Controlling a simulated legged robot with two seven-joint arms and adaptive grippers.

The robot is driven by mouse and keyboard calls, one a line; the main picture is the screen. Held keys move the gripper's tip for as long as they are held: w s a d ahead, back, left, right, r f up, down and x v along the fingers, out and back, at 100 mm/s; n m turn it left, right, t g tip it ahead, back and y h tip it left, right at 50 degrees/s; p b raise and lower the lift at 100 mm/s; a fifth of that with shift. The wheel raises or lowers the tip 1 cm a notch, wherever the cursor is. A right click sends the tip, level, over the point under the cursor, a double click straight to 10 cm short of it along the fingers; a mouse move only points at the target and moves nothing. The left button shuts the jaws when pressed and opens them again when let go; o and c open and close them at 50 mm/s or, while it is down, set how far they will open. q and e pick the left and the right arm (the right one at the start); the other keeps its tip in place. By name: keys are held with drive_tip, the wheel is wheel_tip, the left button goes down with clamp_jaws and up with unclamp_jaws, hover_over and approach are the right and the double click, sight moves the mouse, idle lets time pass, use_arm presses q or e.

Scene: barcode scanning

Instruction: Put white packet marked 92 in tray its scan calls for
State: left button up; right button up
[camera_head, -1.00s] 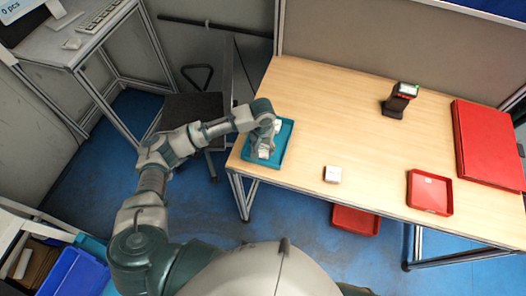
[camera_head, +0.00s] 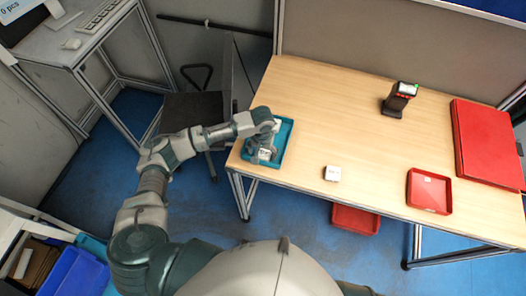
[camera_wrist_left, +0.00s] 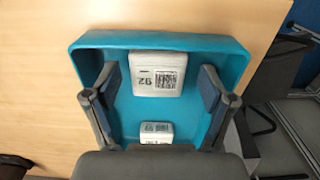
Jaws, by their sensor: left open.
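The white packet marked 92 (camera_wrist_left: 157,75) lies label up in a teal tray (camera_wrist_left: 235,60), near one end wall. In the head view this tray (camera_head: 288,146) is at the table's left edge, and the packet (camera_head: 265,154) shows at its near end. My left gripper (camera_wrist_left: 160,82) is open, its fingers on either side of the packet with gaps between. In the head view the left gripper (camera_head: 263,150) is over the tray. A second white labelled packet (camera_wrist_left: 156,133) lies in the same tray, partly hidden by my gripper. My right gripper is out of view.
Another white packet (camera_head: 332,173) lies on the bare table middle. A dark scanner (camera_head: 398,101) stands at the back. A small red tray (camera_head: 430,208) and a large red box (camera_head: 488,143) are at the right. Another red tray (camera_head: 355,219) is below the table's front edge.

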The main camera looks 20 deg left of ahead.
sight(263, 153)
use_arm(q)
drive_tip(key=shift+r, duration=0.1)
wheel_tip(263, 153, up, 12)
idle(0.4)
idle(0.4)
